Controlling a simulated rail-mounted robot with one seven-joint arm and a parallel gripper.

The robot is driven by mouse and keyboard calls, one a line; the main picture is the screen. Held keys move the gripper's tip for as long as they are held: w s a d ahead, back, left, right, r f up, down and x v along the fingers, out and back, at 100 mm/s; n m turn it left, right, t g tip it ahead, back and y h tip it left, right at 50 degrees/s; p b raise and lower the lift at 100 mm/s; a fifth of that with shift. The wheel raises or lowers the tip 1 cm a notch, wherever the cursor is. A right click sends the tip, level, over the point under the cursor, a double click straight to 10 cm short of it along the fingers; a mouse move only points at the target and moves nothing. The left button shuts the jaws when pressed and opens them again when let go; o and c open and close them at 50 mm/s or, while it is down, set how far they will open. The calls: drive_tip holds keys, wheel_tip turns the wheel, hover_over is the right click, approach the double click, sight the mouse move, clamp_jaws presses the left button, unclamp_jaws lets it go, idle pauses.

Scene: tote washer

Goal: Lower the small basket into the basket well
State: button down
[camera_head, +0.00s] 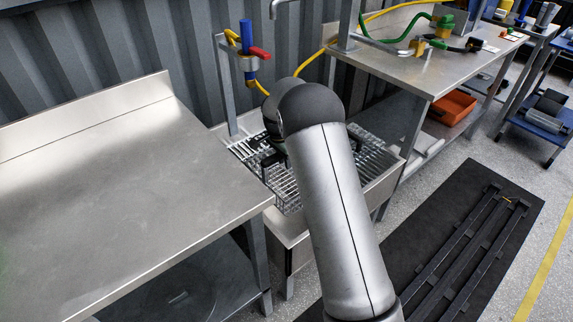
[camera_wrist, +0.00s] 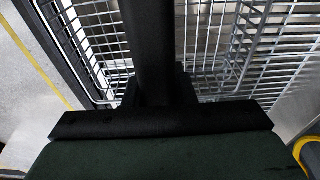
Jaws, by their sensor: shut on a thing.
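The small basket is bright wire mesh. In the head view part of it (camera_head: 284,186) shows left of my arm, over the basket well (camera_head: 292,232), a steel basin between two benches. In the wrist view its wires (camera_wrist: 100,45) spread on both sides of my gripper (camera_wrist: 152,92). My gripper is shut on the basket; the black fingers and palm hide the exact grip. In the head view my arm covers most of the gripper and the middle of the well. I cannot tell how far the basket sits below the well's rim.
A bare steel bench (camera_head: 110,205) adjoins the well on the left. A second bench (camera_head: 425,60) with hoses stands behind right. A post with a blue and red spray fitting (camera_head: 249,58) rises behind the well. A dark floor mat (camera_head: 480,215) lies at right.

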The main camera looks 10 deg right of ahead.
idle(0.4)
drive_tip(key=b, duration=0.4)
hover_over(285, 183)
drive_tip(key=shift+f, duration=2.7)
drive_tip(key=shift+f+b, duration=0.3)
drive_tip(key=shift+f, duration=0.55)
drive_tip(key=shift+f+b, duration=0.4)
drive_tip(key=shift+f, duration=0.2)
drive_tip(key=shift+f+b, duration=1.1)
drive_tip(key=shift+f, duration=0.65)
